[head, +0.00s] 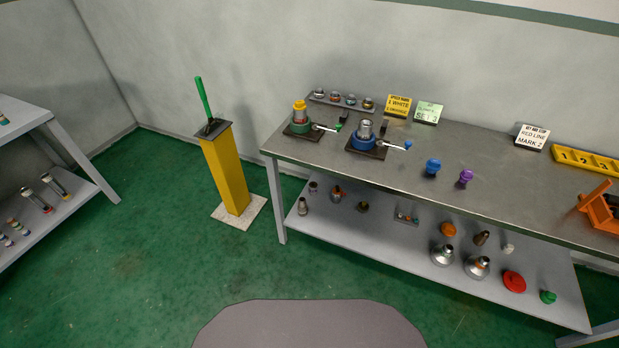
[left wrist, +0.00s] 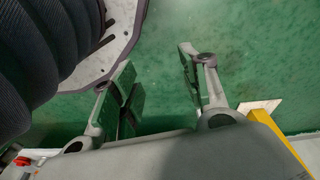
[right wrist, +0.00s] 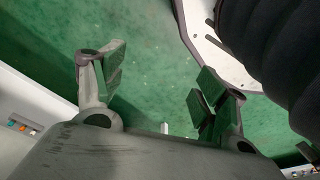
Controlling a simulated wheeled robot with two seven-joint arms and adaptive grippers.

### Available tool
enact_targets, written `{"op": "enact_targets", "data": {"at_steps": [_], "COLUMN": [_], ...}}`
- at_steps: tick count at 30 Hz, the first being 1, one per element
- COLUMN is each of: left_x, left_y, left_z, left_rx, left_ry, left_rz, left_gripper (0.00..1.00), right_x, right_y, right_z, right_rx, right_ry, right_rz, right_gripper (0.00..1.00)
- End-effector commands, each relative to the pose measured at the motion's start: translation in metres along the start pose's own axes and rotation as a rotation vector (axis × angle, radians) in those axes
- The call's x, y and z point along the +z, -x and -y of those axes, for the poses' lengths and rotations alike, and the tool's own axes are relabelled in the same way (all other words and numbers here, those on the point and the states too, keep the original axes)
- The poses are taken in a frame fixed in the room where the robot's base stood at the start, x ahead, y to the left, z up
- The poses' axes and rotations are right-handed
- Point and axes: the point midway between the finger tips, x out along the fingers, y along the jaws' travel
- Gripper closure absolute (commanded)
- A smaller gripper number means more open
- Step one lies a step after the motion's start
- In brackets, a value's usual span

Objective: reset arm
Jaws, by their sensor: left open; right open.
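My left gripper (left wrist: 155,85) shows in the left wrist view with its fingers apart and nothing between them, above the green floor. My right gripper (right wrist: 155,85) shows in the right wrist view, also open and empty above the green floor. Neither gripper nor arm appears in the head view. Each vise has a lever handle pointing right.
A yellow post (head: 226,172) with a green lever (head: 203,98) stands left of the bench. Blue (head: 432,167) and purple (head: 466,176) knobs, sign cards (head: 429,112) and an orange stand (head: 601,208) are on the bench. Its lower shelf (head: 345,230) holds several fittings.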

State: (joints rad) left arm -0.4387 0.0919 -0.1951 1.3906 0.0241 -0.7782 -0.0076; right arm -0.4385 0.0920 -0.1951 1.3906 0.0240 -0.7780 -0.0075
Motion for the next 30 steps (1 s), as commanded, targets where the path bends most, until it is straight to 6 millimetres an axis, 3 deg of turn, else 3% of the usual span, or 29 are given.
{"op": "enact_targets", "data": {"at_steps": [30], "left_x": [0.102], "left_y": [0.021], "left_z": [0.013], "left_rx": [-0.024], "left_ry": [-0.005], "left_rz": [0.049], "left_gripper": [0.55], "right_x": [0.102], "right_y": [0.021], "right_z": [-0.013], "right_rx": [0.023], "right_ry": [0.005], "right_rz": [0.049], "right_gripper": [0.27]}}
